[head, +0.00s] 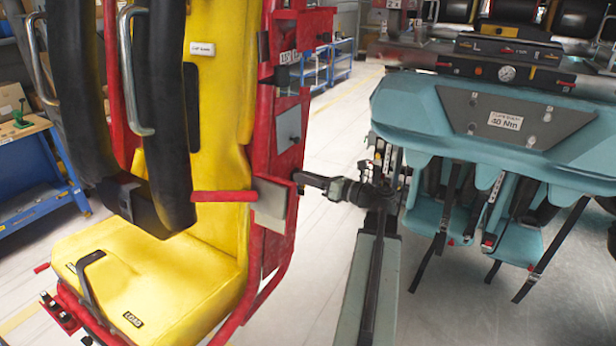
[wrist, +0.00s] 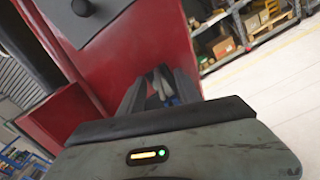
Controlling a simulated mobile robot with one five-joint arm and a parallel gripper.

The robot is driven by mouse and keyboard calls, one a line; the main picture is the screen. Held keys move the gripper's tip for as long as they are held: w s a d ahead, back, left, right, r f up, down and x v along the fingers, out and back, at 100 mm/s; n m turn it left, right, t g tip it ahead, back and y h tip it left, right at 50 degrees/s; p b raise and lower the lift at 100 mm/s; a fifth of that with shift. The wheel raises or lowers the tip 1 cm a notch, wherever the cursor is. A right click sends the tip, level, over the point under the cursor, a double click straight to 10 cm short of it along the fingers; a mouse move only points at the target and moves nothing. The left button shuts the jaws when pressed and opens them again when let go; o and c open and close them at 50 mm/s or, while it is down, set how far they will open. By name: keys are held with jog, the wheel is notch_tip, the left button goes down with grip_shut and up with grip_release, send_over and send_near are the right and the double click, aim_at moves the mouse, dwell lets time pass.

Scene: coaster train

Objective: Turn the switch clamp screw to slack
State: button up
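My gripper (head: 303,180) reaches left from my arm to the side of the red seat frame (head: 285,135). Its tips are at or very near the frame edge, just right of a grey plate (head: 269,204). In the wrist view my gripper's dark fingers (wrist: 160,82) point at the red panel (wrist: 125,55), with small grey, blue and red bits visible between them. I cannot make out the switch clamp screw; it may be hidden at the fingertips. Whether the fingers are closed on anything is unclear.
A yellow seat (head: 160,265) with black shoulder restraints (head: 165,90) stands at left. Teal seats (head: 470,110) with hanging straps are at right. A blue workbench (head: 30,165) stands far left.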

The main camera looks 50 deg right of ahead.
grip_shut()
dwell(0.3)
jog(key=shift+a+f, duration=0.1)
dwell(1.2)
grip_release()
jog(key=v, duration=0.7)
jog(key=shift+s, duration=0.4)
